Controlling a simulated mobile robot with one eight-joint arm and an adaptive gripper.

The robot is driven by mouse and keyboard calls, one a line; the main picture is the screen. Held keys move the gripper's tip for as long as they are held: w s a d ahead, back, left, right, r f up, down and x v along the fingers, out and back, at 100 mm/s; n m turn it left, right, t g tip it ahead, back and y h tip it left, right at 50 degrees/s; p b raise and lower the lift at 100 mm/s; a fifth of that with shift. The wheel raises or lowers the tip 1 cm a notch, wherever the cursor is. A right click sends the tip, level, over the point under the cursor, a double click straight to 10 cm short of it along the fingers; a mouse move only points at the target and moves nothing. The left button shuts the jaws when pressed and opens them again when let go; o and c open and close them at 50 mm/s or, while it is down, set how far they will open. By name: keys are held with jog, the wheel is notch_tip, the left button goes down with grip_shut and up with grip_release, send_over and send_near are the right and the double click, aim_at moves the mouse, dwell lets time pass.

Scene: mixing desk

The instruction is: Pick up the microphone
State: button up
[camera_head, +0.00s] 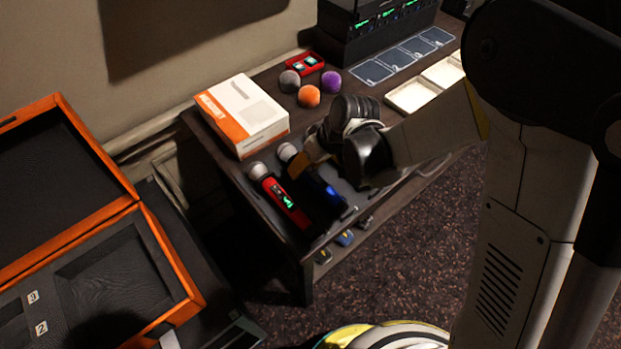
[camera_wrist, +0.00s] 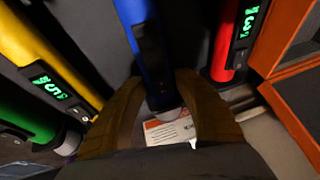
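Several microphones lie on the dark desk, with different coloured handles. The blue microphone (camera_head: 321,188) lies beside the red microphone (camera_head: 283,203), partly hidden by my gripper (camera_head: 306,163). In the wrist view, the blue microphone (camera_wrist: 149,45) runs between the two tan fingers of my gripper (camera_wrist: 160,78), one on each side of its handle. The fingertips look close to its sides; I cannot tell whether they touch. The red microphone (camera_wrist: 229,42) is to the right; the yellow (camera_wrist: 40,52) and green (camera_wrist: 25,125) ones are to the left.
A white and orange box (camera_head: 245,112) stands just behind the microphones. Orange, purple and grey foam balls (camera_head: 308,96) and pale trays (camera_head: 412,96) are farther along the desk. An open orange-edged case (camera_head: 165,250) lies at the left. Free floor is in front of the desk.

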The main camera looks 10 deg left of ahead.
jog(key=shift+a+f, duration=0.2)
jog(key=shift+f, duration=0.35)
jog(key=shift+r, duration=0.1)
grip_shut()
